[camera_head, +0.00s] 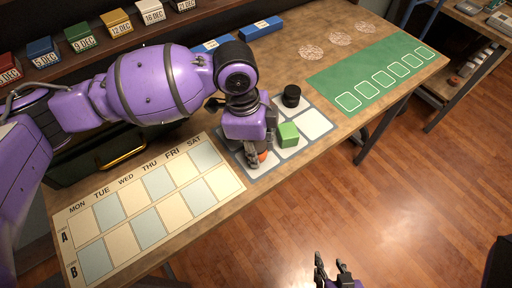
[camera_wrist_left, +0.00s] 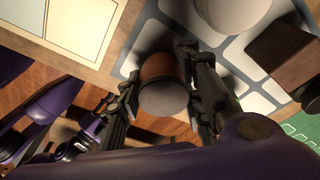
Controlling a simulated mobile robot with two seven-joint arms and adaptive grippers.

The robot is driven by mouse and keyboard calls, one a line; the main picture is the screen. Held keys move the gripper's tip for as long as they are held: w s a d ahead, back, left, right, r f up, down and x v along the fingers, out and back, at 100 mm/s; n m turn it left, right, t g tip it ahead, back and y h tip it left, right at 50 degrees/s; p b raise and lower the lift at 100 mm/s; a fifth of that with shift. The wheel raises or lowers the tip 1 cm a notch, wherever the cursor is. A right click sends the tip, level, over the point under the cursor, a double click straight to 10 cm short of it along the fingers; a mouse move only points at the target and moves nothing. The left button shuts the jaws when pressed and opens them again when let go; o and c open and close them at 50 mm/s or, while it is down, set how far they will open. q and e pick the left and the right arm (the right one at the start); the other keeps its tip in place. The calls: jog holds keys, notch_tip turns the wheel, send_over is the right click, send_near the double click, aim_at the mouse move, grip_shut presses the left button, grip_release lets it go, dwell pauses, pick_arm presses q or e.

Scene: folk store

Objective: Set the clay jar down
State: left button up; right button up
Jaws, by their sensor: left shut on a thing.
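The clay jar (camera_wrist_left: 162,88) is a small brown-orange cylinder with a grey end in the left wrist view. In the head view only a bit of its orange side (camera_head: 262,156) shows below my left gripper (camera_head: 256,160). My left gripper is shut on the jar, with one finger on each side (camera_wrist_left: 162,82). The jar is at the near-left part of a grey mat with white cells (camera_head: 314,124). I cannot tell whether its base touches the mat. My right gripper (camera_head: 331,267) is open and empty, low over the floor in front of the table.
A green block (camera_head: 288,135) stands just right of my left gripper, and a black round jar (camera_head: 291,96) behind it. A pale round thing (camera_wrist_left: 232,12) is close by in the wrist view. A weekday board (camera_head: 140,218) lies left, a green mat (camera_head: 372,72) right.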

pick_arm(q)
jog(key=o, duration=0.9)
jog(key=shift+f, duration=0.1)
jog(key=shift+o, duration=1.7)
pick_arm(e)
jog(key=shift+s+d, duration=0.1)
jog(key=shift+s, duration=0.3)
pick_arm(q)
jog(key=r, duration=0.3)
jog(key=a+r, duration=0.1)
jog(key=r, duration=0.3)
jog(key=r+p, duration=0.1)
jog(key=r, duration=0.3)
jog(key=shift+w+a+r, duration=0.1)
jog(key=shift+w+a, duration=0.15)
jog(key=shift+r, duration=0.45)
jog(key=shift+a, duration=0.1)
pick_arm(e)
jog(key=shift+w+r, duration=0.25)
jog(key=shift+r, duration=0.25)
